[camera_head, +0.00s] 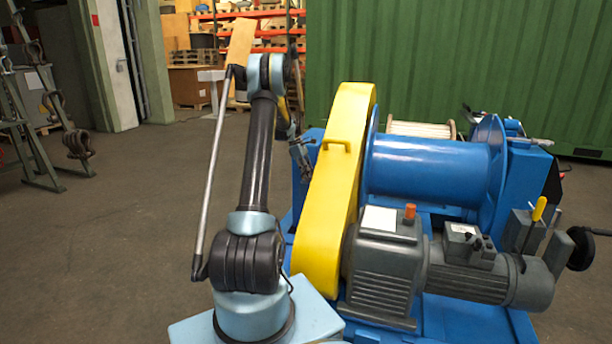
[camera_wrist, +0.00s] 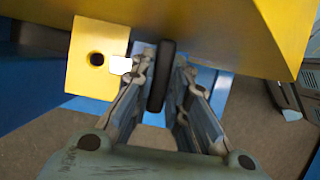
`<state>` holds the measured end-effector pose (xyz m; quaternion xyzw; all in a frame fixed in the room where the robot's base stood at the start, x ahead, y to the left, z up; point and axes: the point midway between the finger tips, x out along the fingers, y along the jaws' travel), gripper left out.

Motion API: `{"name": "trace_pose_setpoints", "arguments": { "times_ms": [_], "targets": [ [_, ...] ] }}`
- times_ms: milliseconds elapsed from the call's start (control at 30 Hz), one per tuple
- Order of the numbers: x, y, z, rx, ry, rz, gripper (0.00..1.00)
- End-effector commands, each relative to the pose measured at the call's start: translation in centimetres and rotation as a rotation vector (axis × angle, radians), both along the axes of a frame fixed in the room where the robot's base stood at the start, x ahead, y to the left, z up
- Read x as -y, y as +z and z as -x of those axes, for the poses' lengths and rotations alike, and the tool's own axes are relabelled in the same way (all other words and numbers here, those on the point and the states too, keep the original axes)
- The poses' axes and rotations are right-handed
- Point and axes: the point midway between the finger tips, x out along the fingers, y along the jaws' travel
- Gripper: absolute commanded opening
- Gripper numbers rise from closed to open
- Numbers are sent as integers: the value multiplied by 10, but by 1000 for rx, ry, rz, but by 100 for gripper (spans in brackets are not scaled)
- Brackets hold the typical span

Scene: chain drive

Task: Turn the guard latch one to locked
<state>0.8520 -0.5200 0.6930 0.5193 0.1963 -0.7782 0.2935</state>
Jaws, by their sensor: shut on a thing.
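The yellow chain guard (camera_head: 335,195) stands upright on the left side of the blue winch. In the wrist view its yellow face (camera_wrist: 215,35) fills the top, with a yellow tab (camera_wrist: 95,58) that has a dark hole. A guard latch with a black, elongated handle (camera_wrist: 162,76) stands by the tab, and a small light metal piece (camera_wrist: 121,65) sits at the tab's right edge. My gripper (camera_wrist: 161,68) has its fingers on either side of the black handle, shut on it. In the head view my gripper (camera_head: 303,154) is at the guard's left side, and the latch cannot be made out there.
The blue drum (camera_head: 428,167) and grey motor (camera_head: 480,270) lie right of the guard. A green container wall (camera_head: 460,70) stands behind. Open floor (camera_head: 110,240) lies to the left.

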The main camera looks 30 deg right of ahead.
Motion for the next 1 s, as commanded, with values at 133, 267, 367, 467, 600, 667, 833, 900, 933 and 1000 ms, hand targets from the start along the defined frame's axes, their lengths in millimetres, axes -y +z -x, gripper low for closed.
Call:
{"name": "trace_pose_setpoints", "arguments": {
  "times_ms": [133, 267, 367, 467, 600, 667, 833, 900, 933, 1000],
  "targets": [
    [-1, 0, -1, 1, 2, -1, 35],
    [0, 0, -1, 1, 1, 0, 35],
    [0, 0, -1, 0, 1, -1, 35],
    [0, 1, -1, 1, 0, -1, 35],
    [-2, 8, -3, 0, 1, 0, 35],
    [-4, 15, -5, 0, 1, 0, 35],
    [-13, 43, -15, 0, 2, 0, 35],
    [-16, 56, -18, 0, 1, 0, 35],
    [-18, 61, -20, 0, 1, 0, 35],
    [-21, 73, -24, 0, 1, 0, 35]
  ]
}}
